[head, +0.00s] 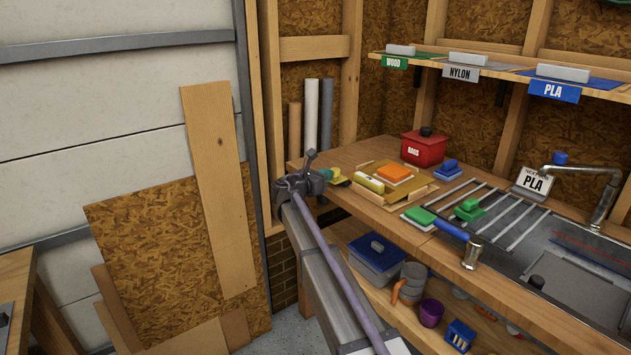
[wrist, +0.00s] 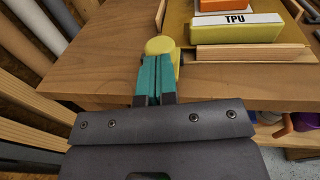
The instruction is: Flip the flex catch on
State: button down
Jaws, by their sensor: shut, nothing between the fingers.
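My gripper (wrist: 153,72) has teal fingers shut together with nothing between them. In the head view my gripper (head: 325,174) is at the left end of the wooden bench. A small yellow rounded piece (wrist: 160,45) lies right at the fingertips; it also shows in the head view (head: 342,179). Its lower part is partly hidden by the fingers, and I cannot tell if they touch it. No label names a flex catch. Just right of it, a yellow block marked TPU (wrist: 236,29) sits in a tan tray (wrist: 290,52), with an orange block (head: 393,173) behind.
A red RAGS box (head: 424,150) stands behind the tray. Green block (head: 420,215), metal bars and a blue-handled tool (head: 450,229) lie to the right. A shelf with WOOD, NYLON and PLA labels (head: 555,91) hangs above. Bare bench top lies left of the tray.

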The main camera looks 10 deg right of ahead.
aim_at(338, 169)
jog(key=shift+w+d, duration=0.15)
jog(key=shift+d, duration=0.1)
jog(key=x, duration=0.5)
jog(key=shift+s+d+r, duration=0.1)
jog(key=shift+s+d, duration=0.05)
jog(key=shift+s, duration=0.15)
jog(key=shift+r, duration=0.1)
jog(key=shift+s, duration=0.1)
jog(key=f+v, duration=0.1)
jog(key=v, duration=1.3)
jog(key=shift+r+p, duration=0.35)
